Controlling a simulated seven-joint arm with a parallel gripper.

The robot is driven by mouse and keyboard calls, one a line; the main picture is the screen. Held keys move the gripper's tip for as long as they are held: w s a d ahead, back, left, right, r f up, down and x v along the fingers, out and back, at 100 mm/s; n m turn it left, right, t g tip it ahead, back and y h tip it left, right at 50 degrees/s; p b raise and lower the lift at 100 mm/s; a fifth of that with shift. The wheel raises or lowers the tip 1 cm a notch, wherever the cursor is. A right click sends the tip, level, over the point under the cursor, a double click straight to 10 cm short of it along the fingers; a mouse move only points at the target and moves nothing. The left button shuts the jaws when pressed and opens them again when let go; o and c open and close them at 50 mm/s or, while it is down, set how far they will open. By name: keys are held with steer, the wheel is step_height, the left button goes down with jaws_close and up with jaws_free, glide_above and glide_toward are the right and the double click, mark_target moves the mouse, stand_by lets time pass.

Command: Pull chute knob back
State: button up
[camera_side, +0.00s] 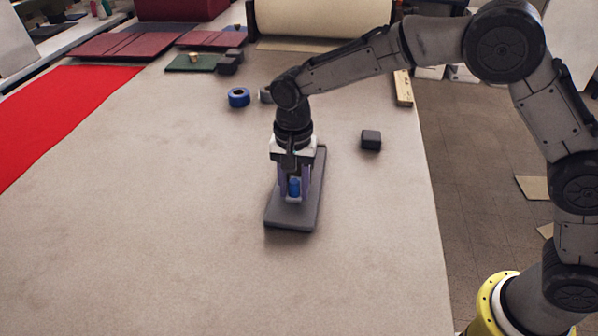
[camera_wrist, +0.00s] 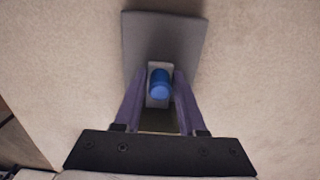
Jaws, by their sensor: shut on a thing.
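The chute knob is a small blue cylinder (camera_side: 294,187) standing upright on a flat grey base plate (camera_side: 292,216). In the wrist view the blue knob (camera_wrist: 160,84) sits on a pale slider block (camera_wrist: 157,101), above the grey base (camera_wrist: 165,40). My gripper (camera_side: 295,190) points down over the base. Its two purple fingers (camera_wrist: 159,92) stand on either side of the knob and pale block and are shut on them. The lower part of the block and the fingertip contact are partly hidden.
A dark cube (camera_side: 371,140) lies to the right of the base. A blue tape roll (camera_side: 239,97) lies behind, to the left. Red cloth (camera_side: 60,105) covers the left side. The table in front of the base is clear; its right edge is near.

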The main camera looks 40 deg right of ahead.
mark_target(290, 217)
steer(key=shift+s+a, duration=1.8)
steer(key=o, duration=1.5)
steer(key=shift+c, duration=0.2)
step_height(290, 217, up, 7)
